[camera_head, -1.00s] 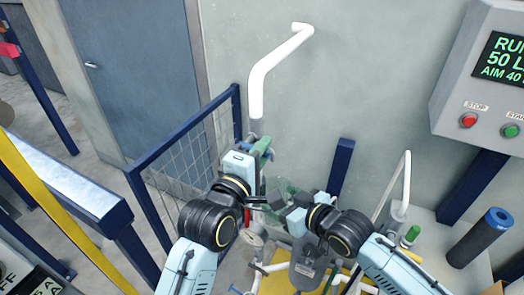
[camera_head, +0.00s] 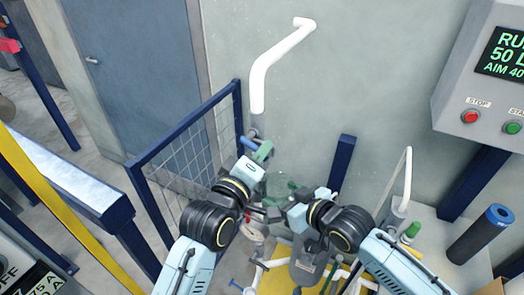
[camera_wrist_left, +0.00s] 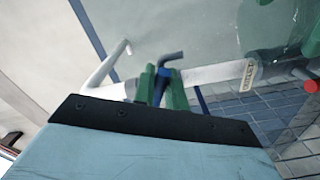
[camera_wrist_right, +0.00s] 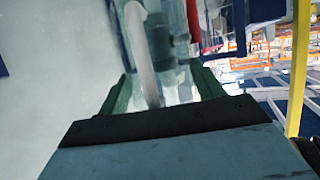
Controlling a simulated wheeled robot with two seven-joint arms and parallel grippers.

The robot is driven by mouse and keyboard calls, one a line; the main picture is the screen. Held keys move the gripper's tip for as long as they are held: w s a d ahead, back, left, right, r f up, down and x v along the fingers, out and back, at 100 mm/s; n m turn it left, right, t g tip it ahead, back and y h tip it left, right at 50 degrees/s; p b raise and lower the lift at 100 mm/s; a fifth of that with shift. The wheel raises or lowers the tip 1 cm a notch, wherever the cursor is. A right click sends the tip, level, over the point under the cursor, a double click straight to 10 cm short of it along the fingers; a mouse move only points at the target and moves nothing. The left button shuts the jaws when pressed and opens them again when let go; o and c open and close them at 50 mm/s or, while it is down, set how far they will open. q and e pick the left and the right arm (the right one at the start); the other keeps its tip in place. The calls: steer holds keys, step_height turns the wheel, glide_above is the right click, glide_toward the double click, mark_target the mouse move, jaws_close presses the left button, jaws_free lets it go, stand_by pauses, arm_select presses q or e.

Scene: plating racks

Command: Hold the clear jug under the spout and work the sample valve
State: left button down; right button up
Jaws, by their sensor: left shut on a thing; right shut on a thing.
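My left gripper (camera_head: 264,150) is at the pipework below the large white pipe. In the left wrist view its green fingers (camera_wrist_left: 163,88) are shut on a blue valve lever (camera_wrist_left: 162,78), beside a dark bent rod. My right gripper (camera_head: 290,190) is lower and to the right, partly hidden by its own wrist. In the right wrist view its green fingers (camera_wrist_right: 165,92) stand wide on both sides of the clear jug (camera_wrist_right: 180,82), which is hard to make out. A pale curved bar (camera_wrist_right: 140,50) shows there. The spout and the jug's contents cannot be made out.
A blue mesh guard (camera_head: 185,160) stands left of the valve. A control box (camera_head: 480,75) with a display, red stop button and green start button hangs at the right. A dark cylinder (camera_head: 480,237) stands on the bench at right. Pipework crowds the space below my grippers.

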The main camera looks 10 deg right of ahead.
arm_select(q)
steer(key=c, duration=1.5)
jaws_free()
steer(key=v, duration=1.2)
